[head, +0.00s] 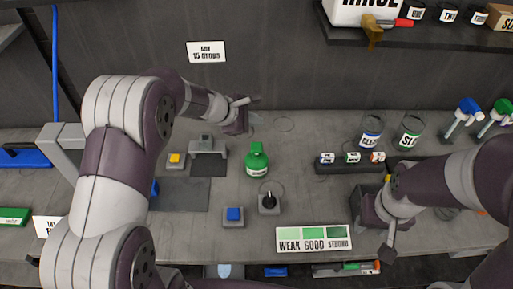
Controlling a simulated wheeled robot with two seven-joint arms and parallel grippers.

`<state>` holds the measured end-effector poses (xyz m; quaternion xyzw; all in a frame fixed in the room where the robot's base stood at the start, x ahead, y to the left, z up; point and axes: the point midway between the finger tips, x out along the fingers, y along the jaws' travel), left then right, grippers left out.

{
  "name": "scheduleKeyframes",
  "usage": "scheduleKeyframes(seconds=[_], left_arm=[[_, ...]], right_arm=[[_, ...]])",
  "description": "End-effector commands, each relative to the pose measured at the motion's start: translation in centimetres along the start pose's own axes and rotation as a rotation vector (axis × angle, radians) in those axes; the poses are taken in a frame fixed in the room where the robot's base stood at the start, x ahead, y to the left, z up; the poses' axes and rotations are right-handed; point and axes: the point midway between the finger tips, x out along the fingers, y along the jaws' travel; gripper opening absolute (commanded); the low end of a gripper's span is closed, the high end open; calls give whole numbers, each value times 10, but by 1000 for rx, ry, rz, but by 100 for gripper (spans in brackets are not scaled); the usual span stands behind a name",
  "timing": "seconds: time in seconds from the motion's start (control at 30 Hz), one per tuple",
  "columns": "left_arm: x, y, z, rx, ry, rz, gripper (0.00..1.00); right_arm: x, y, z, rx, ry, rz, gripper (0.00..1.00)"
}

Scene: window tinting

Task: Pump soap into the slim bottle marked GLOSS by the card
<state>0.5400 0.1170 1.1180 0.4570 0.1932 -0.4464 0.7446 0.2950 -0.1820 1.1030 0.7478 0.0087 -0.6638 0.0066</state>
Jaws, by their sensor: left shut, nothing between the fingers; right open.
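A clear container with a blue label band (370,132) and one with a green label band (409,132) stand at the back right; their lettering is too small to read surely. A green bottle (257,161) stands upright mid-table, its label unreadable. A white card (206,52) on the back wall appears to read "MIX 15 DROPS". I cannot tell which vessel is marked GLOSS. My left gripper (248,102) is shut and empty, above the table behind the green bottle. My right gripper (387,245) is open and empty, right of the WEAK GOOD STRONG chart (314,238).
A dark rack (345,169) holds small labelled vials. Blue (469,106) and green (500,109) spray-type heads stand at the far right. A black-knobbed device (269,202), a blue button (234,215) and a yellow button (176,160) sit on the table. A shelf is above right.

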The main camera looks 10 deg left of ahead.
Motion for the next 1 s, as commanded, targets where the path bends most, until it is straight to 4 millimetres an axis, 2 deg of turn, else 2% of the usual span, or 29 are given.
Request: scheduleKeyframes(seconds=[0.03,0.4,1.0], left_arm=[[9,-7,-7,0,0,-1,0],[45,-33,-33,0,0,0,0],[47,-34,-34,0,0,-1,0]], right_arm=[[11,0,1,0,0,0,43],[56,0,7,0,0,0,43],[59,0,7,0,0,0,43]])
